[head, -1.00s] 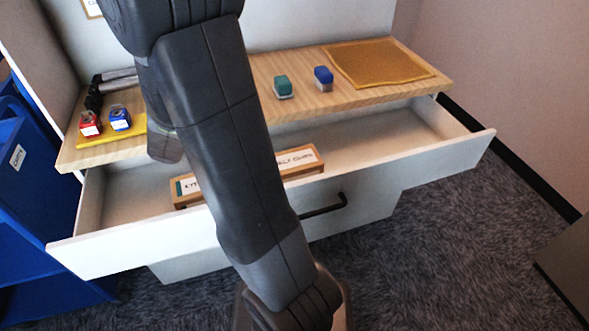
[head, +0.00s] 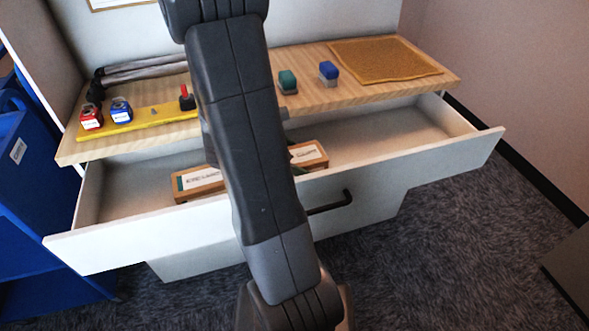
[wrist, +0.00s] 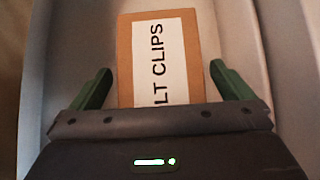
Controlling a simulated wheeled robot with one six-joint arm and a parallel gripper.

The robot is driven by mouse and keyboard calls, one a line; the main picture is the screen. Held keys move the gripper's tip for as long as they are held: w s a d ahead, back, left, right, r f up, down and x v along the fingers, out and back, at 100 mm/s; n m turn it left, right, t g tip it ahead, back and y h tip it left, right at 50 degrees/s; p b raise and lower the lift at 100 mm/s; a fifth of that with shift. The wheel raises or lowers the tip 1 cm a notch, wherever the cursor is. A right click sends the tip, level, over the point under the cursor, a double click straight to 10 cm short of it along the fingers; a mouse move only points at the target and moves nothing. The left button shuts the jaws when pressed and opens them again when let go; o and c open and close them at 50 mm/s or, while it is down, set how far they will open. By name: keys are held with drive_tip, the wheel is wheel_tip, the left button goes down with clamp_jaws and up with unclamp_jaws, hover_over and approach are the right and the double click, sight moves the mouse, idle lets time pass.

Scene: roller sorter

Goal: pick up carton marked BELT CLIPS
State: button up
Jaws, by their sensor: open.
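The brown carton (wrist: 124,60) with a white label reading "LT CLIPS" lies in the drawer, its near end hidden by my gripper in the wrist view. In the head view the carton (head: 317,160) shows to the right of my arm, which covers part of it. My gripper (wrist: 160,88) is open, with green fingers on either side of the carton and gaps between them and its sides.
The open white drawer (head: 390,135) holds another labelled carton (head: 200,180) left of my arm. Above it, a wooden top (head: 300,102) carries small red, blue and green items, a yellow strip and a tan mat (head: 385,60). A blue bin stands left.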

drive_tip(key=c, duration=1.3)
drive_tip(key=shift+r, duration=0.15)
